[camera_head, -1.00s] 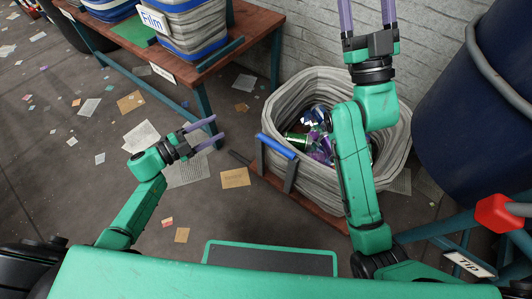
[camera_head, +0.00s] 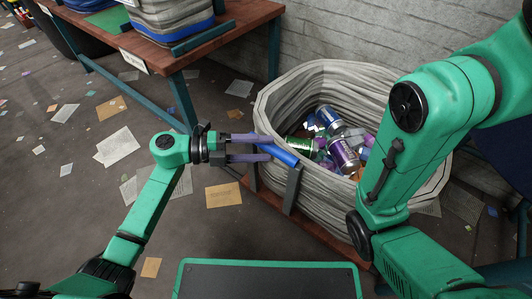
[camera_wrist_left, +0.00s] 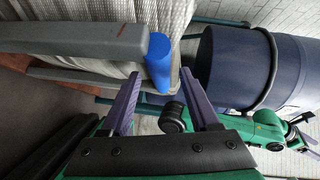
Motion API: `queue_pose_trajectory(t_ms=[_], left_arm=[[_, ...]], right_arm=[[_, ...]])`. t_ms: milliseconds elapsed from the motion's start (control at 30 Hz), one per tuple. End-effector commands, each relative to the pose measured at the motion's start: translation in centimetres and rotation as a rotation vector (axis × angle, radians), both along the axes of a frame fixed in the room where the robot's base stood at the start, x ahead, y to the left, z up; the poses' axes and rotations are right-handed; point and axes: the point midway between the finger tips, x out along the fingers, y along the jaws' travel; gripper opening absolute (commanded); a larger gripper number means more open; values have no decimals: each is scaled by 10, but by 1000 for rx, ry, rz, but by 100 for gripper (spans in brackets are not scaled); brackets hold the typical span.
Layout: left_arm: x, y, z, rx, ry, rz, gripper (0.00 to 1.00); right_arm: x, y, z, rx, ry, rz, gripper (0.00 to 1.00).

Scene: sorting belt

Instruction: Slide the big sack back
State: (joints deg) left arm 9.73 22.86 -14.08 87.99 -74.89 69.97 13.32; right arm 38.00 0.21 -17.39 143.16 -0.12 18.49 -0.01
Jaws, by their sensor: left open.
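The big sack (camera_head: 275,110) is pale grey-white with an open top and holds cans and other shiny scrap. It stands on a low reddish-brown board (camera_head: 318,226). A blue bar (camera_head: 281,152) between grey uprights (camera_head: 293,189) is on its near left side. My left gripper (camera_head: 268,147) is open, its purple fingers at the left end of the blue bar. In the left wrist view the blue bar (camera_wrist_left: 159,62) lies ahead between the open fingers (camera_wrist_left: 160,95); I cannot tell whether they touch it.
A wooden table (camera_head: 235,25) with other sacks stands at the back left. A pale brick wall (camera_head: 330,35) is behind the sack. A dark blue barrel (camera_wrist_left: 235,65) shows in the left wrist view. Papers lie scattered on the floor at left.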

Motion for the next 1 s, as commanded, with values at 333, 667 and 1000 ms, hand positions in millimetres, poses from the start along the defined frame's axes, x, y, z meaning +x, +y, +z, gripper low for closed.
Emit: queue_pose_trajectory(t_ms=[333, 667, 1000], left_arm=[[2, -16, -2, 0, 0, 0, 62], [2, -15, -2, 0, 1, 0, 0], [2, -15, -2, 1, 1, 1, 0]], right_arm=[[-2, -1, -3, 0, -3, -2, 72], [-2, -1, -3, 0, -3, -2, 72], [-2, 0, -3, 0, -3, -2, 72]])
